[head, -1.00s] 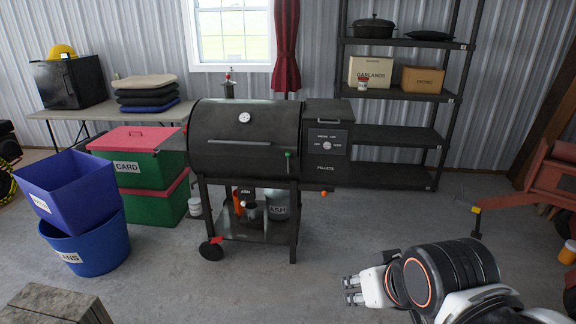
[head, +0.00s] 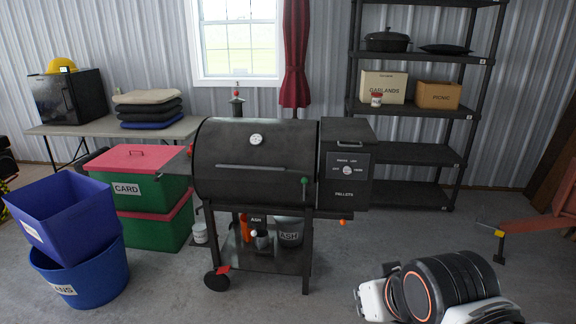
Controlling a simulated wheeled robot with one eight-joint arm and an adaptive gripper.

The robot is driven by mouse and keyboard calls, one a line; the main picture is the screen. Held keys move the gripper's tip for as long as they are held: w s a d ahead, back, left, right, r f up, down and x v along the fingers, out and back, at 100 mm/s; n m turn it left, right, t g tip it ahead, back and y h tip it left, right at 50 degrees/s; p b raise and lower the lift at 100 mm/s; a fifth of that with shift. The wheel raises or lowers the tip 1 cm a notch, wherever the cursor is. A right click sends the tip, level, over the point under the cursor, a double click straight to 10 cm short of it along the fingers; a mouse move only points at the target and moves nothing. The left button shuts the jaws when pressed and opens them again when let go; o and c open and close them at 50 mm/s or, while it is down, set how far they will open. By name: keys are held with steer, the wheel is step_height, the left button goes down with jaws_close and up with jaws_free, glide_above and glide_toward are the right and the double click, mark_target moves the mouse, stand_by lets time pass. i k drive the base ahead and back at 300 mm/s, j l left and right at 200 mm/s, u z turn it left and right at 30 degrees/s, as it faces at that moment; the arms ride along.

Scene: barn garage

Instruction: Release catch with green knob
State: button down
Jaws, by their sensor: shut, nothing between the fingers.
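The green knob (head: 304,181) is small and round. It sits at the front right of the black pellet grill (head: 255,170), just below the lid's right end, on a short dark stem. The lid is down, with a long handle bar across its front. The catch itself is too small to make out. My gripper (head: 367,300) shows only partly at the lower right, in front of my arm's dark joint. It is shut and empty, well short of the grill and apart from the knob. Its fingertips are hard to make out.
The pellet hopper (head: 345,165) adjoins the grill's right side, with an orange knob (head: 342,221) low near it. Blue bins (head: 80,270) and green crates (head: 150,228) stand left. A shelf rack (head: 410,195) stands behind right. The floor before the grill is clear.

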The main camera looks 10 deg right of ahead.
mark_target(304, 181)
steer(key=i+j, duration=0.25)
steer(key=i, duration=0.3)
steer(key=i+j, duration=0.2)
steer(key=i, duration=0.3)
steer(key=i+j, duration=0.25)
steer(key=i, duration=0.3)
